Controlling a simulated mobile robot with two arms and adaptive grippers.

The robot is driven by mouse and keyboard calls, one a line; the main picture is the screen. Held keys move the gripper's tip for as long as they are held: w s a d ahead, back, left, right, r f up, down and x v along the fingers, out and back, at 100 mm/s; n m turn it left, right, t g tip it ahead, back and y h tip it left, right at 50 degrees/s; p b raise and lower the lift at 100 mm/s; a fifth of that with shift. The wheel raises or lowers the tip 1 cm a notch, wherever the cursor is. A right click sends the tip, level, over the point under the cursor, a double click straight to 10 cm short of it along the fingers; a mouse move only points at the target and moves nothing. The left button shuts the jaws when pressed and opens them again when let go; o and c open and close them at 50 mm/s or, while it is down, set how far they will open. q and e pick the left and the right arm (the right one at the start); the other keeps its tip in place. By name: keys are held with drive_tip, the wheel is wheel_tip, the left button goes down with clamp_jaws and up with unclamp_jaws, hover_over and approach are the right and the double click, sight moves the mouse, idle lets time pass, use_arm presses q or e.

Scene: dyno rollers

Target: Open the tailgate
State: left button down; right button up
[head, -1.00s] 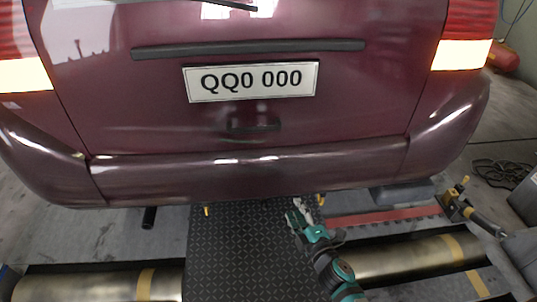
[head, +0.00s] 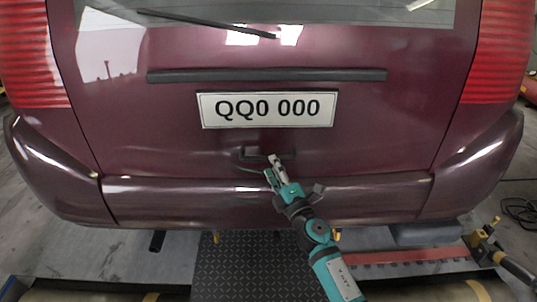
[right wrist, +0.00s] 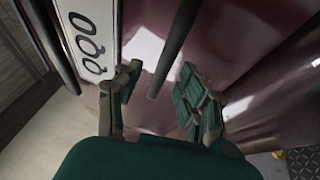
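The dark red tailgate (head: 385,135) is shut, with its lower edge along the bumper. Its dark handle (head: 287,155) is below the white number plate (head: 267,110). In the right wrist view the fingers of the right gripper (right wrist: 158,80) are apart. The end of the dark handle (right wrist: 173,50) shows between and beyond them. I cannot tell whether they touch it. My left gripper is not in view.
The bumper (head: 270,205) runs across below the tailgate and my right arm passes in front of it. A dark trim bar (head: 265,76) is above the plate. A yellow-and-black fixture (head: 487,243) and a red strip (head: 415,256) are on the floor at lower right.

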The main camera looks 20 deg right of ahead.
drive_tip(key=x, duration=0.3)
drive_tip(key=shift+w, duration=0.35)
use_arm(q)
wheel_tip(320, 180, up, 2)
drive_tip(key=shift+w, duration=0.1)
use_arm(e)
drive_tip(key=shift+w+r, duration=0.1)
drive_tip(key=shift+w, duration=0.2)
drive_tip(key=shift+c, duration=0.4)
drive_tip(key=shift+w, duration=0.1)
clamp_jaws()
drive_tip(key=shift+r, duration=0.15)
